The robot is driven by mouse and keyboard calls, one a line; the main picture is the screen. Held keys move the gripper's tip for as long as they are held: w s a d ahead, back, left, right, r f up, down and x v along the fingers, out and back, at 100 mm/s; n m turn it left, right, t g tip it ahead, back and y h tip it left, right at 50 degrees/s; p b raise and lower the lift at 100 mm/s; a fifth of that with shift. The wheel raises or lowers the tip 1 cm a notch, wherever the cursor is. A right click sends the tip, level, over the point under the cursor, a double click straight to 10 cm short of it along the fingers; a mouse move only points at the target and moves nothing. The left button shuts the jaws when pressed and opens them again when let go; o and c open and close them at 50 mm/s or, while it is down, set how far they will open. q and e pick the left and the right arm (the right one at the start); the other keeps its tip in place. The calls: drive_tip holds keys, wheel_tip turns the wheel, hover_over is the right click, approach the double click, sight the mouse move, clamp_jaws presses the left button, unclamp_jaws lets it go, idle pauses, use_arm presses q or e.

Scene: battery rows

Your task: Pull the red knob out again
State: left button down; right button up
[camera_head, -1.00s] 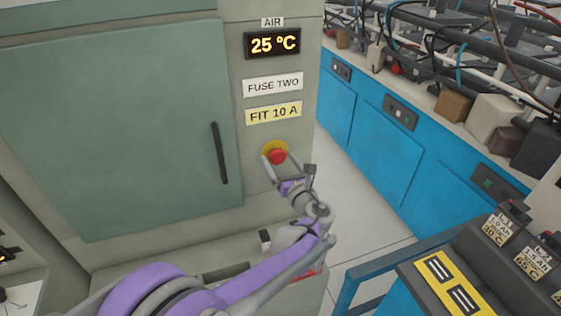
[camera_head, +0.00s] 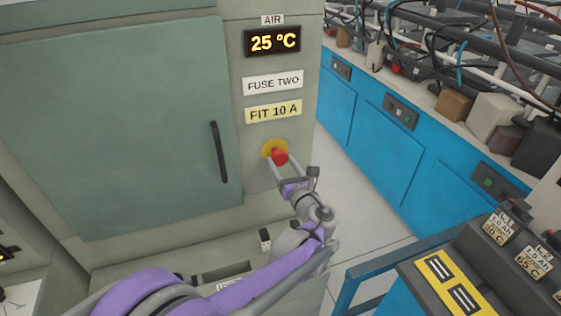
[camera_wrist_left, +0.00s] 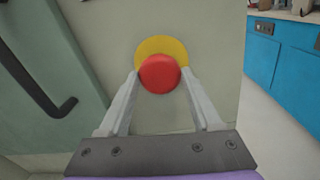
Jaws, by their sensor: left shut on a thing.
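The red knob (camera_head: 279,157) sits in front of a round yellow plate (camera_head: 267,150) on the cabinet's front, below the labels. It stands out from the plate, offset toward the lower right. My left gripper (camera_head: 278,163) is shut on the knob, with a finger on either side. In the left wrist view the knob (camera_wrist_left: 160,74) lies between the fingertips (camera_wrist_left: 161,79), and the yellow plate (camera_wrist_left: 162,45) shows behind and above it. My right gripper is in neither view.
The green cabinet door (camera_head: 120,120) with a dark handle (camera_head: 219,152) is left of the knob. A display (camera_head: 272,41) reads 25 °C, and a yellow label (camera_head: 273,112) reads FIT 10 A. Blue cabinets (camera_head: 370,135) and a dark battery rack (camera_head: 480,265) are at right.

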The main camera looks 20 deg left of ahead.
use_arm(q)
drive_tip(key=shift+s+d, duration=0.1)
drive_tip(key=shift+s, duration=0.15)
drive_tip(key=shift+c, duration=0.2)
unclamp_jaws()
drive_tip(key=shift+d, duration=0.1)
drive_tip(key=b+v, duration=0.1)
drive_tip(key=v, duration=0.9)
drive_tip(key=shift+s+d, duration=0.2)
drive_tip(key=shift+s, duration=0.15)
drive_tip(key=shift+a, duration=0.1)
